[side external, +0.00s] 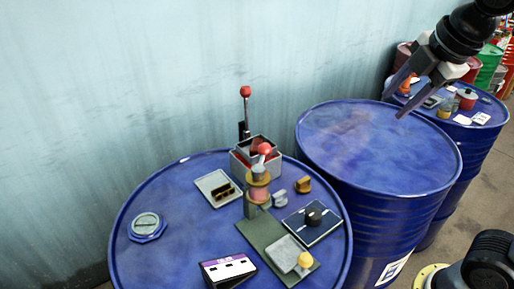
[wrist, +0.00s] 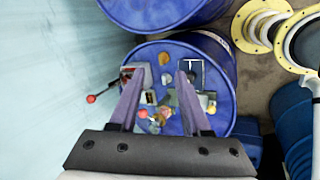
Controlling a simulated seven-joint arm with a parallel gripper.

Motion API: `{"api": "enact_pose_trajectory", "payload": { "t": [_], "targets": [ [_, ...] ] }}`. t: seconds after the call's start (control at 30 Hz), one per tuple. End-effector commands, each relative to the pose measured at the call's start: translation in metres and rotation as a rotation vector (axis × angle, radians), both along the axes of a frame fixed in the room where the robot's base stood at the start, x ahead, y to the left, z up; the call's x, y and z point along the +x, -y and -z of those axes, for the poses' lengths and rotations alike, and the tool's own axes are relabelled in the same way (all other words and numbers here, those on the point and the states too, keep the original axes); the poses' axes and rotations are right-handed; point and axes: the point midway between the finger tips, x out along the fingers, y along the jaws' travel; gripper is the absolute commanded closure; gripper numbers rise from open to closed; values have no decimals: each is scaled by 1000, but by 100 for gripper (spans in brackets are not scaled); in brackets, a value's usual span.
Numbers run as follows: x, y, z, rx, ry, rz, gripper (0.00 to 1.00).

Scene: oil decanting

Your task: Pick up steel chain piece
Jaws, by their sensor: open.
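A small silver-grey metal piece (side external: 279,198), possibly the steel chain piece, lies on the blue drum top (side external: 165,190) in the side external view. It is too small for me to make out links. A similar small brown-gold piece (side external: 303,185) lies just behind and right of it. My gripper (side external: 392,107) is open and empty, high above the bare middle drum, well to the right of and above the small pieces. In the wrist view, my open gripper (wrist: 157,75) has its two fingers spread over the cluttered drum, and the small parts there are hard to tell apart.
A hand press (side external: 258,185) with a red knob, a grey tray (side external: 217,188), a black-knobbed panel (side external: 312,220) and a purple-white box (side external: 228,270) crowd the drum. A tall red-tipped lever (side external: 245,110) stands behind. The middle drum (side external: 370,140) is bare.

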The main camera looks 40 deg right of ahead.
Motion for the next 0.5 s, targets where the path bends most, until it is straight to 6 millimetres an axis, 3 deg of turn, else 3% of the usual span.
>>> {"api": "enact_pose_trajectory", "payload": {
  "t": [0.03,0.1,0.27,0.37,0.5],
  "targets": [
    [24,-5,-9,-65,-31,-104,52],
    [53,-11,-18,-154,-69,-243,52],
    [120,-35,-24,-322,-156,-523,52],
    [160,-57,-16,-405,-210,-666,52],
    [208,-93,10,-481,-276,-809,52]
  ]
}}
